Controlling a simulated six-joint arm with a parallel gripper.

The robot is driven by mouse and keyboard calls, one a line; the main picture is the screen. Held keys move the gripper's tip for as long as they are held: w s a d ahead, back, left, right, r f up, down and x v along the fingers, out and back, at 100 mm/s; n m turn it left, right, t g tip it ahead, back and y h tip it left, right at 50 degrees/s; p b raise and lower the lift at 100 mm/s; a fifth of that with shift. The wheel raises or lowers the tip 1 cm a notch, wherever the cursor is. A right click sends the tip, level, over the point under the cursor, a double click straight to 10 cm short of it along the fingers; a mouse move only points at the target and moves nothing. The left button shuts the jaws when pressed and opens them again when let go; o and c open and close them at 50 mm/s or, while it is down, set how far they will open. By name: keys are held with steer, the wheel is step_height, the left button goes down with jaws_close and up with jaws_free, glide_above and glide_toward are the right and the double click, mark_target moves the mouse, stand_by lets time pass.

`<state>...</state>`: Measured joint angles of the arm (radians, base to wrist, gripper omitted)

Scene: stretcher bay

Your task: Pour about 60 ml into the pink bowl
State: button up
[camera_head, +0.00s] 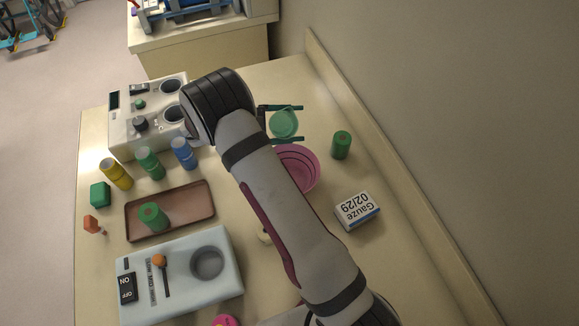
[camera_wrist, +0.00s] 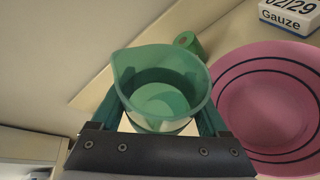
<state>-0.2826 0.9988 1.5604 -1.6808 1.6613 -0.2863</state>
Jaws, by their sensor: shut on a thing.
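A translucent green jug (camera_head: 284,123) with a pouring lip is held between the two fingers of my gripper (camera_head: 281,124). In the wrist view the jug (camera_wrist: 160,85) shows its open mouth and looks about upright, with a paler green disc inside; I cannot tell whether that is liquid or the floor of the jug. The pink bowl (camera_head: 308,163) stands on the table just nearer than the jug, partly hidden by my arm. In the wrist view the pink bowl (camera_wrist: 265,100), with dark rings inside, is right of the jug. No stream shows.
A green cylinder (camera_head: 341,145) and a gauze box (camera_head: 357,211) stand right of the bowl. Left are a brown tray (camera_head: 190,220) with a green container, several bottles (camera_head: 150,163), a white device (camera_head: 130,125) and a pale-blue switch unit (camera_head: 190,296). A wall borders the right.

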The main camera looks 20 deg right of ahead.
mark_target(290, 120)
stand_by(0.3)
steer(key=shift+f, duration=0.15)
steer(key=shift+w+d+f+n+g, duration=0.15)
steer(key=shift+w+n+g, duration=0.85)
steer(key=shift+w+n, duration=0.15)
steer(key=f+n, duration=0.1)
steer(key=w+f+n+g, duration=0.2)
steer(key=shift+d+f+y, duration=0.15)
steer(key=shift+f+y, duration=0.1)
steer(key=shift+y, duration=0.15)
steer(key=shift+d+r, duration=0.1)
stand_by(0.3)
